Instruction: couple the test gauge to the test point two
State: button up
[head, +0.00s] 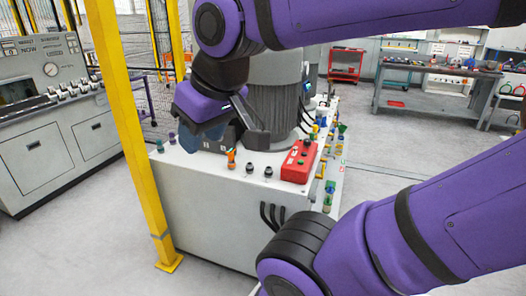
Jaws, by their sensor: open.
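My gripper (236,138) hangs over the left part of the grey cabinet top, beside the large grey cylinder. Its jaws are open and I see nothing held between them. Small fittings stand along the cabinet's front edge: an orange one (231,157) just below the gripper, and two black ones (249,168) to its right. I cannot tell which fitting is test point two. I cannot make out the test gauge for certain; my gripper hides part of the cabinet top.
A red box with buttons (300,161) sits right of the black fittings. A yellow post (128,130) stands at the cabinet's left. A control console (50,120) is farther left, and a workbench (435,75) stands behind. Coloured fittings line the cabinet's right side.

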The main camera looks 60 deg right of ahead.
aim_at(230, 153)
jog(key=z, duration=1.15)
